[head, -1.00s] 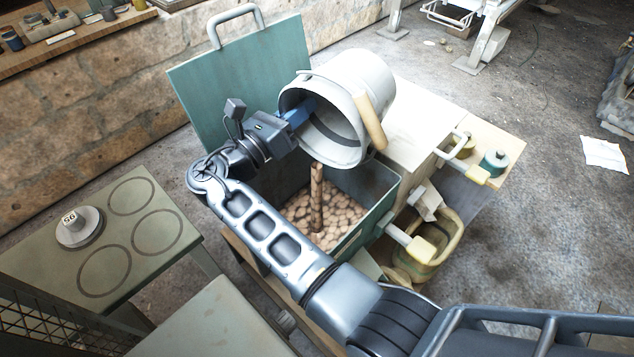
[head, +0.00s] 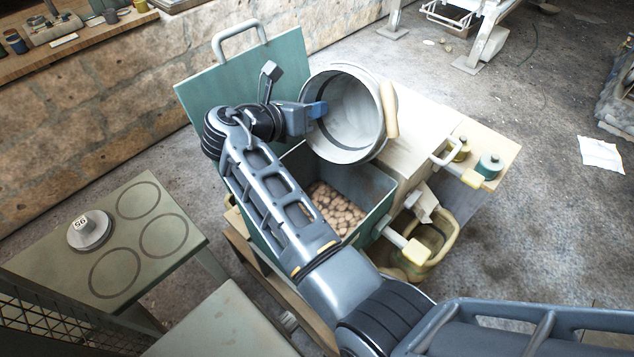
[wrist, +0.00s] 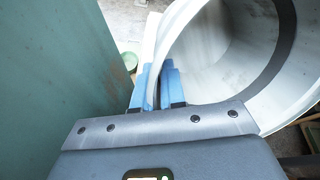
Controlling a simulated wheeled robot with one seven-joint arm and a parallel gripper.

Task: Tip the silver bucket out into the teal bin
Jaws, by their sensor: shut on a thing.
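The silver bucket (head: 346,112) is held tilted on its side above the teal bin, its mouth facing the camera. Its inside looks empty, and a wooden grip (head: 388,108) is at its right rim. My gripper (head: 318,110) is shut on the bucket's left rim; in the wrist view the blue fingers (wrist: 157,88) clamp the wall of the bucket (wrist: 215,50). The teal bin (head: 372,212) stands open below, its lid (head: 243,85) raised behind. Brown lumps (head: 336,208) lie in the bin; my arm hides part of its left side.
A cream box top (head: 418,120) with a handle adjoins the bin on the right. A yellowish bucket (head: 430,245) stands at its lower right. A green table (head: 130,235) with ring marks and a weight (head: 88,230) is at left.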

